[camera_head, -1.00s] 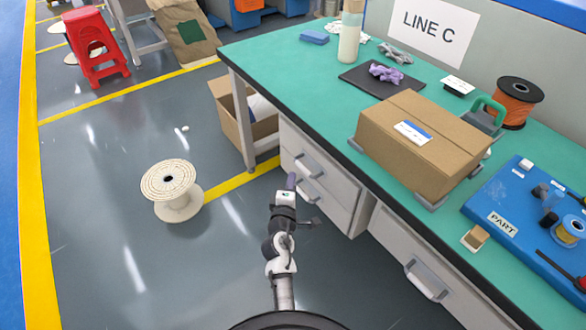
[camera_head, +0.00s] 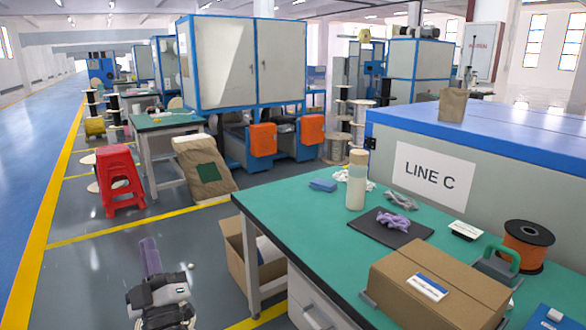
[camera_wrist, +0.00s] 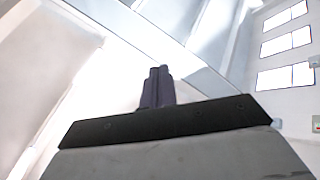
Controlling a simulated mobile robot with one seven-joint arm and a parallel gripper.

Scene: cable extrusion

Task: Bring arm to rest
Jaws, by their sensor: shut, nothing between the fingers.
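My gripper (camera_head: 149,257) is raised at the lower left of the head view, left of the green workbench (camera_head: 285,238) and over the floor. Its purple-grey fingers point upward. In the wrist view the fingers (camera_wrist: 157,87) are together and hold nothing. My gripper touches nothing.
The bench carries a cardboard box (camera_head: 440,285), a bottle (camera_head: 356,182), a black mat (camera_head: 365,232) with a purple item and an orange spool (camera_head: 527,245). An open carton (camera_head: 238,258) stands by the bench leg. A red stool (camera_head: 118,182) stands at the left. Floor left of my gripper is clear.

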